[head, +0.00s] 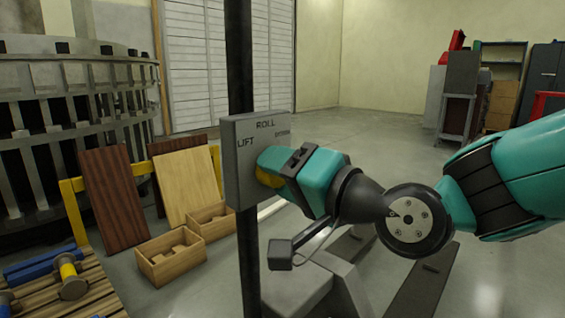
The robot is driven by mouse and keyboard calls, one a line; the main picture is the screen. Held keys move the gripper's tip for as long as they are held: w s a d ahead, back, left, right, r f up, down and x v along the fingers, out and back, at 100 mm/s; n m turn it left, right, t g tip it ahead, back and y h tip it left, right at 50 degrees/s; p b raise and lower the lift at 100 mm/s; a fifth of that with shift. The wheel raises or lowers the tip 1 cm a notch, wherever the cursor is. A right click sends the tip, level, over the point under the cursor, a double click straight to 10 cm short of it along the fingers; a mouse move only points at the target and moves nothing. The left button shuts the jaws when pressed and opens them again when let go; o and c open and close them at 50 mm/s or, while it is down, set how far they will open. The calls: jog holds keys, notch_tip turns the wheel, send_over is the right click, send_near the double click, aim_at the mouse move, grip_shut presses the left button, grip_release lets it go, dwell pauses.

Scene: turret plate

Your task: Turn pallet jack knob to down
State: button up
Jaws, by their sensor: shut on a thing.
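A grey turret plate (240,165) is mounted on a dark upright post (240,60). It carries the words ROLL at the top, LIFT at the left and a partly covered word at the right. A yellow knob (268,178) sits on the plate's face. My teal gripper (262,168) reaches in from the right and is shut on the knob. The gripper hides most of the knob and the lower part of the plate, so the knob's pointing direction cannot be told.
Below the plate are a dark lever end (281,254) and the pallet jack's grey body (300,295). Wooden boxes (171,262), leaning boards (112,200) and a pallet (90,290) stand at the left. Open floor (360,140) lies behind; shelves and cabinets (462,90) stand at the back right.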

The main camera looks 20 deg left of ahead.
jog(key=shift+m, duration=0.3)
jog(key=o, duration=0.9)
jog(key=shift+o, duration=0.2)
jog(key=b+v, duration=0.2)
jog(key=v, duration=1.5)
jog(key=shift+d, duration=0.25)
